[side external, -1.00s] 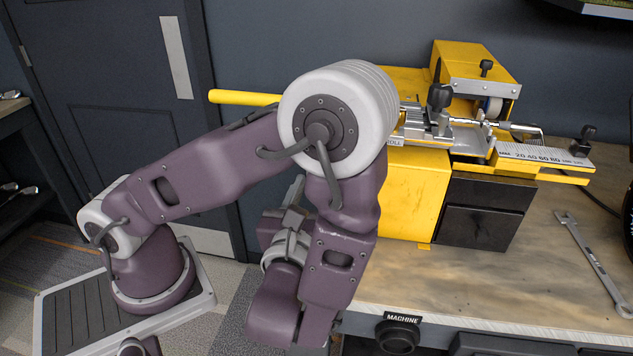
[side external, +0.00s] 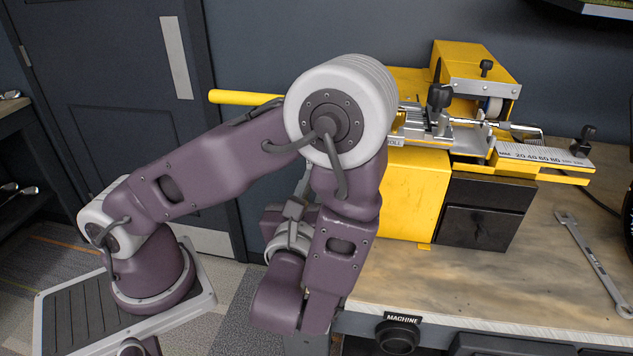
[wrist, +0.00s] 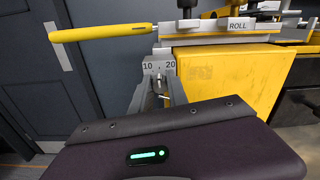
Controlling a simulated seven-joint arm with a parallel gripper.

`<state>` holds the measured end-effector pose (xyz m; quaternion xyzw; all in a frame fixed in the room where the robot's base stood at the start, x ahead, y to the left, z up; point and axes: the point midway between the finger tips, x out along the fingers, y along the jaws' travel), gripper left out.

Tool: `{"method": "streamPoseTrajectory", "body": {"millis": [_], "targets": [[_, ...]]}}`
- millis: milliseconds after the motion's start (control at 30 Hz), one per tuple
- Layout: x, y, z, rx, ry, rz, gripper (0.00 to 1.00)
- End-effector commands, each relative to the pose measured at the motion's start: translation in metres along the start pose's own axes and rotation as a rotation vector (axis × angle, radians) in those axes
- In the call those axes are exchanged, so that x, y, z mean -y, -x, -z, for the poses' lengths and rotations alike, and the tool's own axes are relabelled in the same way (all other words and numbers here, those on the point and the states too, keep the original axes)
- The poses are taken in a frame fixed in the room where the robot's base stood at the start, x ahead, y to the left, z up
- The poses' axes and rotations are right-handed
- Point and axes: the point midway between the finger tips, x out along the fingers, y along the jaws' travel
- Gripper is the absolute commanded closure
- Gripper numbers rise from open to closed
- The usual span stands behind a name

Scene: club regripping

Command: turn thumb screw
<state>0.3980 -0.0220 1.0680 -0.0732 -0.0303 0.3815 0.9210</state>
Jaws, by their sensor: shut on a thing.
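In the wrist view my gripper (wrist: 159,92) reaches up from its dark purple housing to just below a small plate marked 10 and 20 (wrist: 158,66). Its grey fingers close on a small part under that plate. This is where the thumb screw sits, but it is mostly hidden and I cannot make out its shape or angle. In the side external view my arm covers the fingers and the screw; only the wrist end behind the forearm shows. The yellow machine (side external: 412,195) stands at the bench edge, with a yellow bar (side external: 245,97) sticking out to the left.
Black knobs (side external: 440,97) and a ruler plate (side external: 545,153) are on top of the machine. A wrench (side external: 593,262) lies on the bench at the right. A black knob labelled MACHINE (side external: 397,335) is on the bench front. A dark door (side external: 110,90) is behind my arm.

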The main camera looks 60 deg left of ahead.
Motion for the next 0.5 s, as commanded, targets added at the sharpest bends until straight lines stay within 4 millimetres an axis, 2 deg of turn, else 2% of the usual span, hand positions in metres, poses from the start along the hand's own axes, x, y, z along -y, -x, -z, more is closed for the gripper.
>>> {"method": "streamPoseTrajectory", "body": {"millis": [167,500], "targets": [[0.0003,0.0006,0.0002,0.000,0.101,0.002,1.00],[0.0003,0.0007,0.0004,-0.001,0.413,0.001,1.00]]}}
